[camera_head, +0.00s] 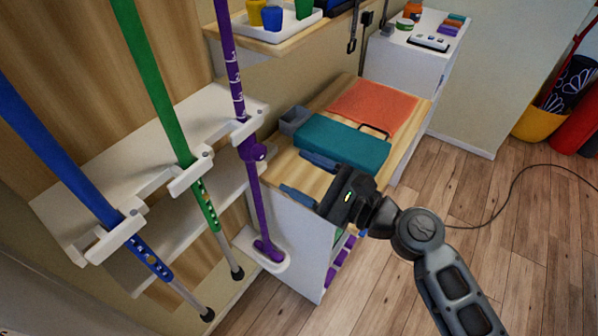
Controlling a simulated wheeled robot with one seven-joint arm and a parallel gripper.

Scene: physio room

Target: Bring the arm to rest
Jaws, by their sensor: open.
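My gripper (345,197) is at the middle of the view, at the end of my dark grey arm, which comes in from the lower right. It is in front of the near edge of a wooden-topped cabinet (309,178). I cannot tell whether the gripper touches the cabinet.
Blue (58,150), green (158,88) and purple (236,82) poles stand in white holders at left. An orange mat (374,104) lies on the cabinet. A white cabinet (408,72) stands behind. A dark cable (513,190) crosses the wooden floor. Floor at right is mostly free.

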